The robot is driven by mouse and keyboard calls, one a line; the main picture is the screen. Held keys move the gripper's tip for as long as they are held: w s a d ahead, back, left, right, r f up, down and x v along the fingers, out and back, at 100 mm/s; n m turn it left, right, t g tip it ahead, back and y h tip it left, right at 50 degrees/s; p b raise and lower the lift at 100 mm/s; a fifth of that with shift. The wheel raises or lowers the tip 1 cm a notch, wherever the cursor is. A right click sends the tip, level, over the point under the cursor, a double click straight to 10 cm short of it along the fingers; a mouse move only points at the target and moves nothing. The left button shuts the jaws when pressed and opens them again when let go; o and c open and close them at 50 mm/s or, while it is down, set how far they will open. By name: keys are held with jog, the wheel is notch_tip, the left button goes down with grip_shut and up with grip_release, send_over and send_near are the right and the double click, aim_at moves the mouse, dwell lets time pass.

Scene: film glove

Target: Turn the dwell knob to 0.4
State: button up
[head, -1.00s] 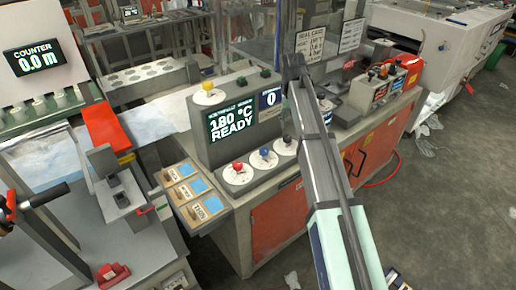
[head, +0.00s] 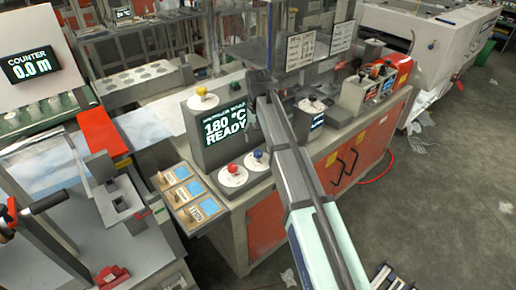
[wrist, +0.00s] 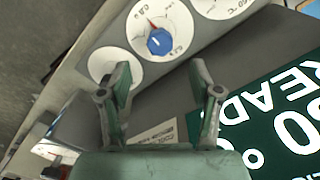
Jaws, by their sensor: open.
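The blue knob (head: 257,157) sits on a white round dial on the grey press console, right of a red knob (head: 231,169). In the wrist view the blue knob (wrist: 159,42) shows close up with a red pointer mark; its small dial labels are hard to read. My gripper (wrist: 163,78) is open and empty in the wrist view, its fingertips apart, just short of the blue knob's dial. Another white dial (wrist: 103,62) is partly hidden behind one finger. In the head view my arm covers the right part of the console, and my fingertips cannot be made out.
The screen (head: 226,126) reading 180 °C READY stands upright behind the dials; it also shows upside down in the wrist view (wrist: 265,125). A yellow knob (head: 202,92) is on top of its housing. Wooden switch plates (head: 183,192) lie left of the console.

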aim_at(258, 152)
jog(key=shift+f+p, duration=0.8)
jog(key=shift+f, duration=2.8)
jog(key=c, duration=1.1)
